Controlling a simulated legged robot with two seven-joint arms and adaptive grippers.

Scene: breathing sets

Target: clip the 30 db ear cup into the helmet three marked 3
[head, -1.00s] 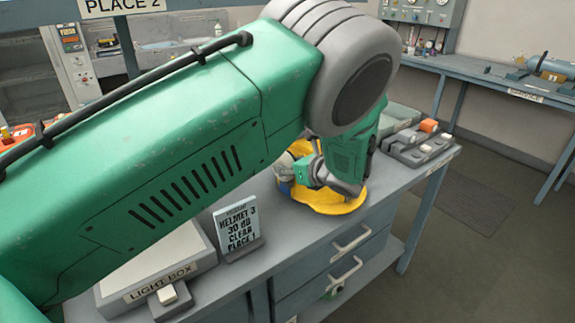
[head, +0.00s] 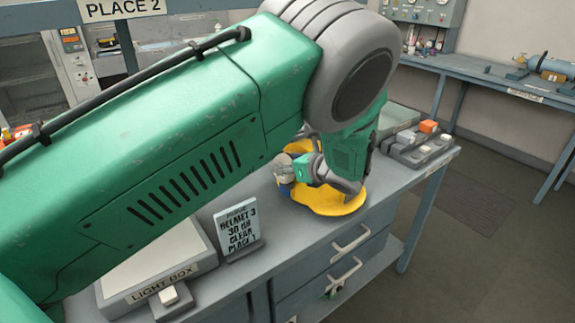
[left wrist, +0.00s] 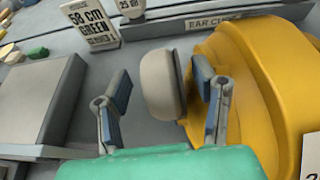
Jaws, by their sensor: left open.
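A yellow helmet (head: 335,203) sits on the grey bench, largely hidden behind my left arm in the head view. It fills the right of the left wrist view (left wrist: 243,62). A white tag at its lower right is cut off, so its number is unclear. A pale grey ear cup (left wrist: 158,85) with a dark rim is beside the helmet's side; I cannot tell whether it is clipped in. My left gripper (left wrist: 162,100) is open, one finger on each side of the cup, the right finger between cup and helmet. It also shows in the head view (head: 290,174). My right gripper is out of view.
A card (head: 237,228) reads HELMET 3, 30 dB, CLEAR, PLACE 1. A light box (head: 150,262) lies left of it. A grey block with an orange piece (head: 428,126) stands at the bench's right end. A 58 cm green card (left wrist: 90,25) stands behind the cup.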

